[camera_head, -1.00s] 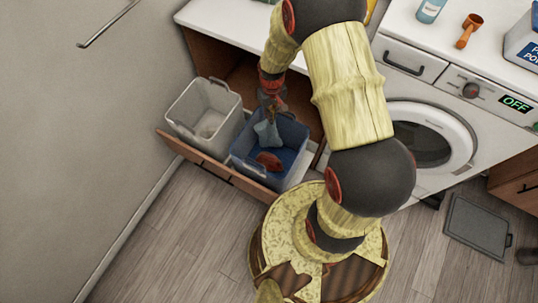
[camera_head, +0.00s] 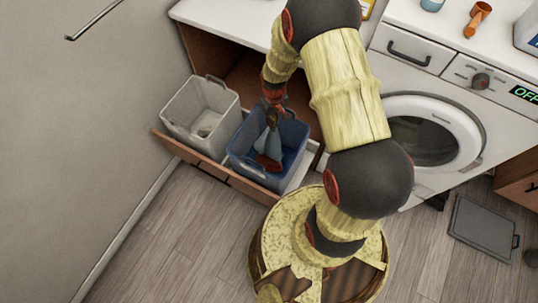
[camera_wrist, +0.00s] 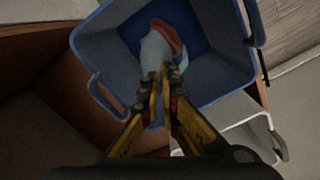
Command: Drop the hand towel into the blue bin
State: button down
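The hand towel (camera_head: 270,141) is light blue-grey with a reddish lower end and hangs from my gripper (camera_head: 272,108) into the blue bin (camera_head: 256,177). The wrist view shows the towel (camera_wrist: 153,52) below the fingertips of my gripper (camera_wrist: 163,88), with the reddish part at its far end. I cannot tell whether that part belongs to the towel. The fingers are close together on the towel's upper end. The blue bin (camera_wrist: 218,80) surrounds the towel in the wrist view. Whether the towel touches the bin floor is unclear.
A white bin (camera_head: 183,132) stands left of the blue one in the same pulled-out drawer (camera_head: 205,164). The open brown cabinet (camera_head: 238,82) and white counter (camera_head: 225,22) are behind. A washing machine (camera_head: 430,95) stands at right. A grey dustpan-like object (camera_head: 483,227) lies on the floor.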

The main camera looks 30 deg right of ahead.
jog(key=c, duration=2.1)
grip_release()
jog(key=o, duration=0.4)
jog(key=o, duration=0.3)
jog(key=shift+o, duration=0.8)
jog(key=o, duration=0.5)
notch_tip(320, 180, up, 6)
jog(key=p, duration=0.4)
jog(key=shift+f, duration=0.2)
